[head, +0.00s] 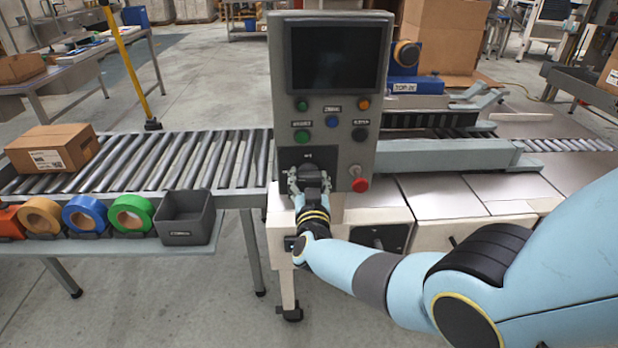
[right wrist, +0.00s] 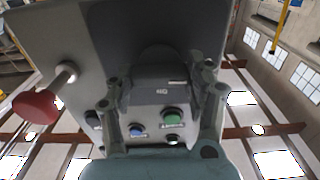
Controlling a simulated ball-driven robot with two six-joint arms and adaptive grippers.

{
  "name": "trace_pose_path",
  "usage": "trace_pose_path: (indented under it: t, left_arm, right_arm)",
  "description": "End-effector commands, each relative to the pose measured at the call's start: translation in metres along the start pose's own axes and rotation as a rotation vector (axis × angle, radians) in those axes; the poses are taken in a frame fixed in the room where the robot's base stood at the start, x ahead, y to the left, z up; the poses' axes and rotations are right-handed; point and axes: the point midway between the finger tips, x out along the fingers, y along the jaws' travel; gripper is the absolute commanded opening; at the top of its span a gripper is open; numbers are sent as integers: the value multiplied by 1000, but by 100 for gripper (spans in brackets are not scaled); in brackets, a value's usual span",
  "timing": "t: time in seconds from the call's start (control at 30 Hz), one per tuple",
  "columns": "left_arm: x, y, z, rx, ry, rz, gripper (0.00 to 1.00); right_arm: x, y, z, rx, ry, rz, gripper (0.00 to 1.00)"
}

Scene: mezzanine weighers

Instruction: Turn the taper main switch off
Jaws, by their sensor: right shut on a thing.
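The grey control panel (head: 326,112) stands upright in the middle of the head view, with a dark screen on top and coloured buttons below. The main switch sits on a dark plate (head: 308,153) at the panel's lower part. My right gripper (head: 309,178) is at this switch, its fingers on either side of the dark knob. In the right wrist view the fingers (right wrist: 162,95) flank the dark switch body (right wrist: 160,75) and are shut on it. The gripper hides much of the knob, and I cannot read its position. My left gripper does not show.
A red mushroom button (head: 360,185) sticks out just right of the switch; it also shows in the right wrist view (right wrist: 36,105). A roller conveyor with a carton (head: 52,148) runs left. Tape rolls and a dark bin (head: 186,216) sit on a front shelf.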

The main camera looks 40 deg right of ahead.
Motion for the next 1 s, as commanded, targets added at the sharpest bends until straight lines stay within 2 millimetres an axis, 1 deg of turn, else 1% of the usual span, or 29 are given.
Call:
trace_pose_path:
  t: [0.2,0.6,0.63,0.8,1.0]
  left_arm:
    - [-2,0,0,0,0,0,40]
    - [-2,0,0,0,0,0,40]
    - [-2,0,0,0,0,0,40]
    - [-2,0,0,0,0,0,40]
    - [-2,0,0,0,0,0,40]
  right_arm:
    - [-1,0,2,-39,-5,-1,22]
    - [-1,0,2,-46,-5,-1,22]
    - [-1,0,2,-46,-5,-1,56]
    - [-1,0,2,-44,-3,-1,78]
    - [0,0,1,-43,-2,0,79]
